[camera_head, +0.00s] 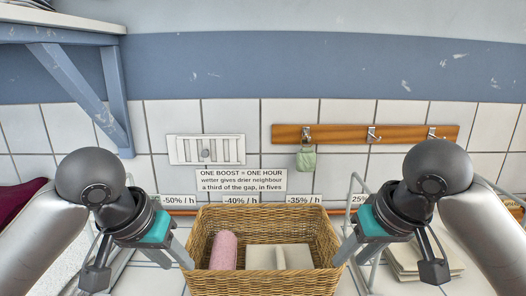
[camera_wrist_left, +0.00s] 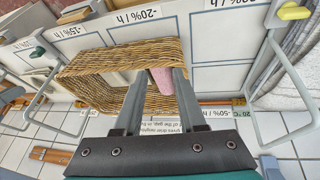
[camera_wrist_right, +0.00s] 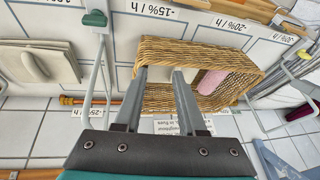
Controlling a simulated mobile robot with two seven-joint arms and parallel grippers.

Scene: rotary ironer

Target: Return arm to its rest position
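My left gripper (camera_head: 186,262) is at the left side of the wicker basket (camera_head: 264,222) in the head view. In the left wrist view its two fingers (camera_wrist_left: 160,75) stand apart with nothing between them. My right gripper (camera_head: 342,258) is at the basket's right side. In the right wrist view its fingers (camera_wrist_right: 159,74) also stand apart and empty. Both arms reach in from the sides, roughly mirrored. The fingertips overlap the basket's edges in view; I cannot tell whether they touch it.
The basket holds a pink rolled cloth (camera_head: 224,250) and a folded cream cloth (camera_head: 280,257). Folded cloths (camera_head: 420,262) lie at the right. A hook rail (camera_head: 365,134) with a green item (camera_head: 307,160) is on the tiled wall. A bracketed shelf (camera_head: 60,30) is at upper left.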

